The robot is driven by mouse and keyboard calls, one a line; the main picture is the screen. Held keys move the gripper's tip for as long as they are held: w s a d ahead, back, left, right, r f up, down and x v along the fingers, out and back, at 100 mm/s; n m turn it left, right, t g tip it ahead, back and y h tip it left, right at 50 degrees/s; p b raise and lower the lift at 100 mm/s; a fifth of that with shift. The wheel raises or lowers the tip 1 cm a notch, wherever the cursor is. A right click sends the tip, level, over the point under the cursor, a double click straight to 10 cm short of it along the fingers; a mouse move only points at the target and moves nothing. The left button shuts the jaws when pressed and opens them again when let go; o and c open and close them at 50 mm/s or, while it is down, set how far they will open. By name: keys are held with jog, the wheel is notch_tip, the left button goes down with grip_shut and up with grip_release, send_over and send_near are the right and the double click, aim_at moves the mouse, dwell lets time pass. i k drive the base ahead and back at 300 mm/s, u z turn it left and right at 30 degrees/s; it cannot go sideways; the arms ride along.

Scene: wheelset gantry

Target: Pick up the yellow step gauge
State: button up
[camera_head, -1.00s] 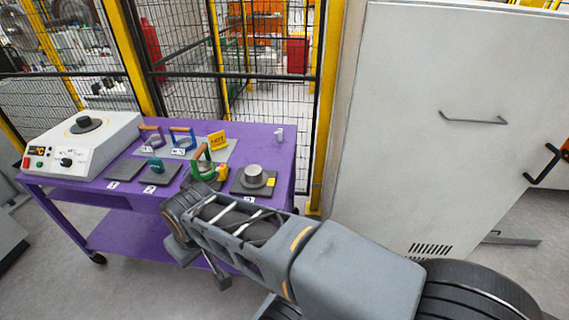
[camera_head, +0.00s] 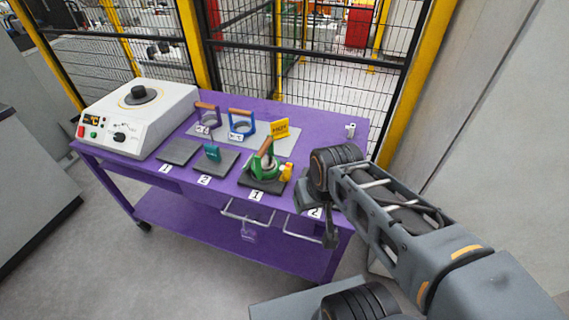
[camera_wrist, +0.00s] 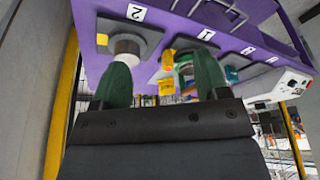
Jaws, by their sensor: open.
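A small yellow piece (camera_head: 286,172), which looks like the step gauge, stands at the right side of a green ring tool (camera_head: 264,164) on the dark pad labelled 1. In the upside-down wrist view the yellow piece (camera_wrist: 168,60) shows between my fingers' outlines, beyond the tips. My gripper (camera_wrist: 164,62) is open with nothing between its green fingers. In the head view my arm's end hangs at the front right of the purple table and covers most of the pad labelled 2. Another small yellow patch (camera_wrist: 102,39) lies on that pad.
A grey cylinder (camera_wrist: 124,46) stands on pad 2. A white heater (camera_head: 136,118) is at the table's left. A mesh fence is behind, a tall grey cabinet at right.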

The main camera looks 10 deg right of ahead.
aim_at(287, 168)
jog(key=k, duration=0.5)
jog(key=u, duration=4.05)
jog(key=k, duration=0.8)
jog(key=z, duration=1.55)
